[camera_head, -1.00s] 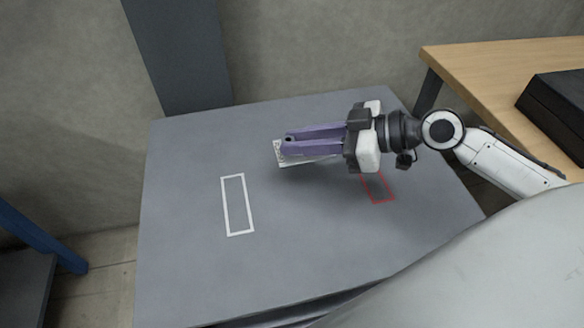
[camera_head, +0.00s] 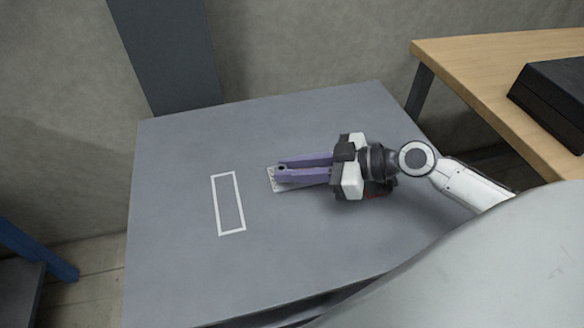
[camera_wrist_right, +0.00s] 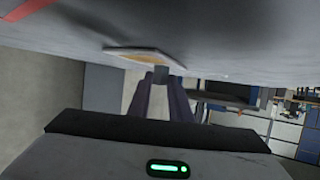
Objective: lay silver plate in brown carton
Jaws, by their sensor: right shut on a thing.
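The silver plate (camera_head: 274,182) is a thin, light, flat piece with small dark marks at its left end. In the head view it lies under the purple fingers of my right gripper (camera_head: 282,173), which partly hide it. My right gripper is shut on it, above the grey tabletop. In the right wrist view the plate (camera_wrist_right: 125,51) shows as a thin slab beyond the fingertips (camera_wrist_right: 160,76), with a small grey block between them. I cannot tell whether the plate touches the table. I cannot make out a brown carton. My left gripper is not in view.
The grey table (camera_head: 170,265) has a white outlined rectangle (camera_head: 240,203) left of the plate, and its left and front parts are clear. A red outline shows partly under my right gripper. A wooden table (camera_head: 480,85) at right carries a black box (camera_head: 556,95).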

